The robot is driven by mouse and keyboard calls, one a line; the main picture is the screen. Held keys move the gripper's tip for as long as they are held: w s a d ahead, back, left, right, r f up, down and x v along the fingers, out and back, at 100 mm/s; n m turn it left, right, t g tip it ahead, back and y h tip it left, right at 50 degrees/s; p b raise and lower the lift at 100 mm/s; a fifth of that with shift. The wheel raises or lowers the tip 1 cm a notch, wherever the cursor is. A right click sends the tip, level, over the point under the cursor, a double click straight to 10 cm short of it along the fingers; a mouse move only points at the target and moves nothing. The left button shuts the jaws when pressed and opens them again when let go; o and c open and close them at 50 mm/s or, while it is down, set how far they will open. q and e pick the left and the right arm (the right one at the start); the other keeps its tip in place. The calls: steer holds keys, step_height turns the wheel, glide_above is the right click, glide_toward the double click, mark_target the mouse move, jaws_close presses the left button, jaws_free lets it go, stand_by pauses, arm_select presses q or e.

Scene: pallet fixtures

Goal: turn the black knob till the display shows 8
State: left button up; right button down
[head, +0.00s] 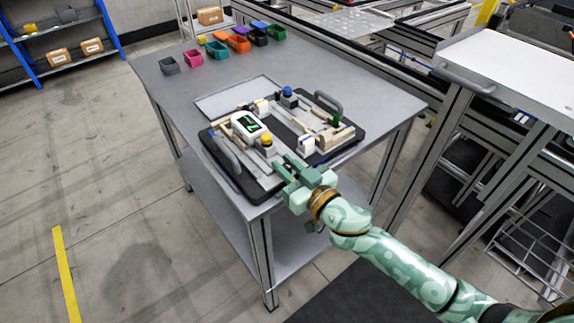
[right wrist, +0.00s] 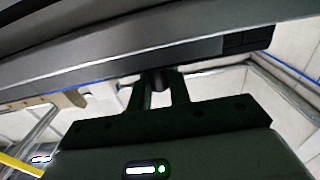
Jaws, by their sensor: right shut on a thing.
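The white display unit (head: 240,122) sits on the pallet fixture (head: 214,143). It shows a green digit that is slanted and too small for me to read surely. My right gripper (head: 290,168) is at the near edge of the fixture. In the right wrist view, my right gripper (right wrist: 160,92) has its two dark fingers shut on a dark round thing, which looks like the black knob (right wrist: 160,78), below the fixture's long edge. In the head view my gripper hides the knob. My left gripper is in neither view.
The fixture also carries a yellow button (head: 266,139), a blue button (head: 287,91) and a grey handle (head: 328,100). Several coloured bins (head: 217,50) stand at the back of the grey table (head: 160,85). A white-topped bench (head: 515,60) stands close on the right.

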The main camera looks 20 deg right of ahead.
steer(key=shift+a+r+m+t+h, duration=0.1)
steer(key=shift+m+t+h, duration=0.2)
steer(key=shift+m+h, duration=0.65)
steer(key=m+h, duration=0.1)
steer(key=h, duration=0.1)
steer(key=shift+h+b, duration=0.35)
steer(key=shift+b, duration=0.05)
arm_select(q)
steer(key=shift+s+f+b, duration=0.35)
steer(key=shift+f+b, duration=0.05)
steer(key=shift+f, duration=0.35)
arm_select(e)
steer(key=shift+m+h, duration=0.55)
steer(key=shift+h, duration=0.25)
steer(key=c, duration=1.4)
jaws_free()
steer(key=shift+o, duration=0.2)
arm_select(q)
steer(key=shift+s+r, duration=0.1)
arm_select(e)
steer(key=shift+s, duration=0.1)
